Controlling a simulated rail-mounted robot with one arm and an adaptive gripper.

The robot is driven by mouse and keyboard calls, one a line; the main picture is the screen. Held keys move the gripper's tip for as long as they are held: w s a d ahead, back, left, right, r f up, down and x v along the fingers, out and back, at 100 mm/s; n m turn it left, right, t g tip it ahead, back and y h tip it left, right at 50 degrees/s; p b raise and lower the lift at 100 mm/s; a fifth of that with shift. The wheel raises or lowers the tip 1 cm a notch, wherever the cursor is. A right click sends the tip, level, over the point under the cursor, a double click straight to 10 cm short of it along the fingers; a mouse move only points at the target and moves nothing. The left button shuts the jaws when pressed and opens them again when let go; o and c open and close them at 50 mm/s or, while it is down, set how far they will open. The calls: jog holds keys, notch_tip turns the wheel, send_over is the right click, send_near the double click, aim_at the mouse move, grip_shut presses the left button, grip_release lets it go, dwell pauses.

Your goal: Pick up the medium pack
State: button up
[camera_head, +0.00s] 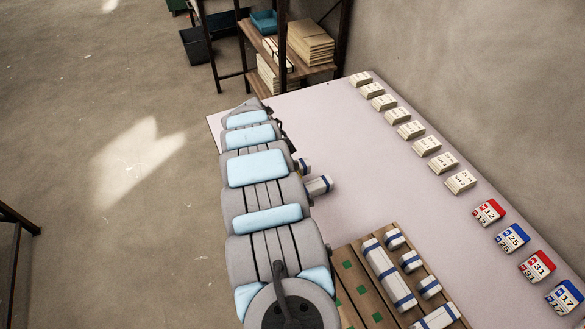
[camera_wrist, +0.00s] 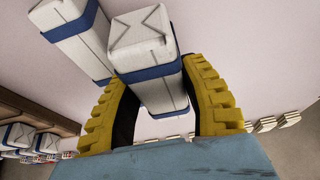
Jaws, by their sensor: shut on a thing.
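In the wrist view, my gripper (camera_wrist: 157,78), with yellow toothed fingers, is shut on a white pack with a blue band (camera_wrist: 142,32). One finger is on each side of it. I cannot tell whether this pack is lifted off the pale table. Another white pack with a blue band (camera_wrist: 82,30) lies beside it, to the left. In the head view, two such packs show just right of my arm, a nearer one (camera_head: 321,186) and a farther one (camera_head: 304,165). My arm hides most of my gripper there, and I cannot tell which pack is held.
A slatted wooden pallet (camera_head: 352,256) with several white, blue-banded packs and green squares is at the table's front. Calendar blocks (camera_head: 489,213) and pale blocks (camera_head: 426,146) line the right edge. A shelf (camera_head: 305,73) stands behind. The table's middle (camera_head: 350,140) is clear.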

jog(key=s+r+p, duration=0.3)
jog(key=s+p, duration=0.1)
jog(key=s+r+p, duration=0.2)
jog(key=shift+a+r+p, duration=0.3)
jog(key=shift+r+p, duration=0.05)
jog(key=shift+r, duration=0.15)
jog(key=shift+s+r+p, duration=0.1)
jog(key=shift+p, duration=0.2)
